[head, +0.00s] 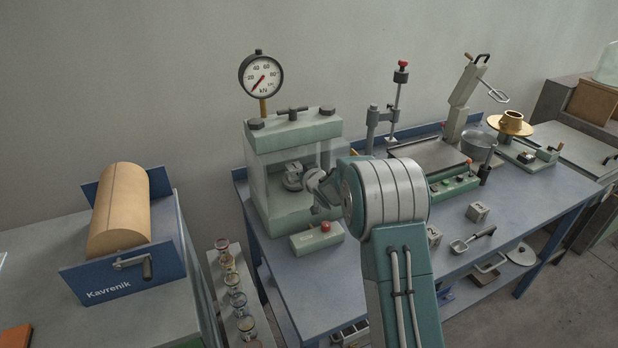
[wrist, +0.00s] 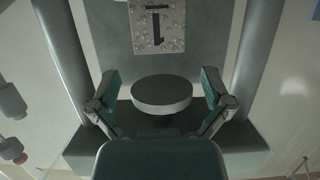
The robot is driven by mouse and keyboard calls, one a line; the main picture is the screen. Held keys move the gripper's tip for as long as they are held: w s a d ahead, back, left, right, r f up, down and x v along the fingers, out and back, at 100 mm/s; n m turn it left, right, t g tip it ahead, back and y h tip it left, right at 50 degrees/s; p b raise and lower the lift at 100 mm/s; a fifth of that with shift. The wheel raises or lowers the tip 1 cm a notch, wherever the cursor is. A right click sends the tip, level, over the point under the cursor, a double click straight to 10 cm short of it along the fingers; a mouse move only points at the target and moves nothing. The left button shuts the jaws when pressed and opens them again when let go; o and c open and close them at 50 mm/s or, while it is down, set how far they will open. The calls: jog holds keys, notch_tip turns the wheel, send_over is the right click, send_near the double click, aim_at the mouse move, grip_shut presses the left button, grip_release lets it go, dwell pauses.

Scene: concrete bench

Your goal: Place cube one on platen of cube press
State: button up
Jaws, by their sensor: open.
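Cube one (head: 293,170), a small grey block, stands inside the cube press (head: 285,205) and appears to rest on the round lower platen (head: 292,184). In the wrist view, which looks upside down, its speckled face with a dark "1" (wrist: 172,28) is at the top edge. A dark disc of the press (wrist: 161,93) shows below it in that picture. My gripper (head: 318,187) is at the press's right side. Its two fingers (wrist: 159,84) are spread wide and empty, apart from the cube. The cube's contact with the platen is hidden in the wrist view.
A dial gauge (head: 261,76) tops the press, and a control box with a red button (head: 317,238) sits before it. Press columns (wrist: 252,65) flank my fingers. Two more cubes (head: 478,212) (head: 434,237) and a scoop (head: 470,241) lie on the blue bench (head: 530,205).

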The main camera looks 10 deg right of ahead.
jog(key=s+d+r+m+g+h, duration=0.1)
jog(key=s+r+h, duration=0.1)
jog(key=s+r, duration=0.45)
jog(key=s+d+r+g+h, duration=0.15)
jog(key=s+r, duration=0.25)
jog(key=s, duration=0.5)
jog(key=s+a+r+g, duration=0.1)
jog(key=s+g, duration=0.2)
jog(key=s, duration=1.4)
jog(key=s+a+r+m+g, duration=0.1)
jog(key=s+a+g, duration=0.1)
jog(key=s, duration=1.6)
jog(key=shift+s+a+g, duration=0.15)
jog(key=shift+a+g, duration=0.15)
jog(key=shift+g, duration=0.25)
jog(key=shift+r+y, duration=0.1)
jog(key=shift+y, duration=0.15)
